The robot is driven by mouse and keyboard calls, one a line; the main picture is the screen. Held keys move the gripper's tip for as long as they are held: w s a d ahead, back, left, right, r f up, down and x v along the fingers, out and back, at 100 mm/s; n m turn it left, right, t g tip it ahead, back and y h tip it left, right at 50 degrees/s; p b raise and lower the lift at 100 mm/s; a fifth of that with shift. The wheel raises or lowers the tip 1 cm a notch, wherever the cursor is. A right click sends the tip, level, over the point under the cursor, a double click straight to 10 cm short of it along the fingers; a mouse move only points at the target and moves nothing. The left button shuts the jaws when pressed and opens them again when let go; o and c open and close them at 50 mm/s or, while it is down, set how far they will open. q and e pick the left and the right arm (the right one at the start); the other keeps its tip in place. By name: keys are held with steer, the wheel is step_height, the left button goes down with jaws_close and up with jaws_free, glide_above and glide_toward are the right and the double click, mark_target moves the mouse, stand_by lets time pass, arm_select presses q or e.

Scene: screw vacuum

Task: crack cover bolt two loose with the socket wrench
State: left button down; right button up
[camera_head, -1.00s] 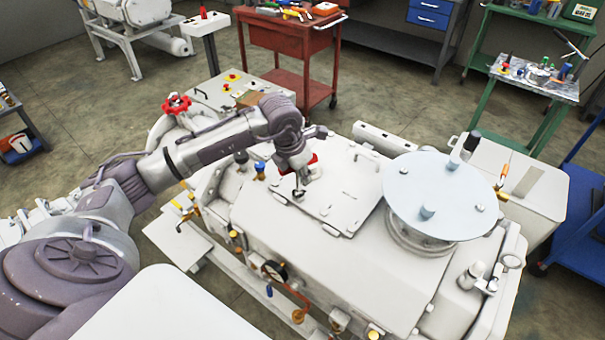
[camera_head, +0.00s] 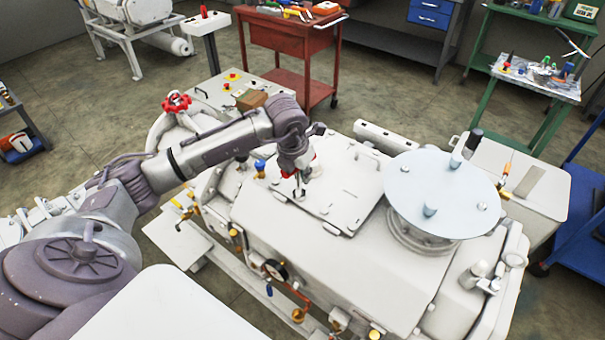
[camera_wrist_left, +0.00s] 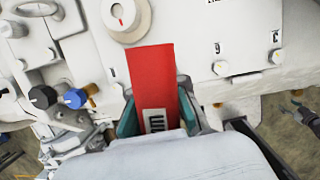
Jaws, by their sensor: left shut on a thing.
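My left gripper (camera_head: 298,170) is over the near-left part of the pale cover plate (camera_head: 345,185) on the white machine. It is shut on the red handle of the socket wrench (camera_head: 312,172). I cannot tell whether the socket is seated on a bolt. Small bolt heads (camera_wrist_left: 220,68) show to the right of the handle.
A large pale blue disc (camera_head: 440,187) stands on the machine right of the cover. A blue knob (camera_wrist_left: 75,98) and a black knob (camera_wrist_left: 42,97) stand left of the gripper. A red tool cart (camera_head: 285,38) stands behind, and a green bench (camera_head: 535,85) at the far right.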

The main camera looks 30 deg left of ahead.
arm_select(q)
steer(key=shift+r+p, duration=1.25)
steer(key=shift+r, duration=1.3)
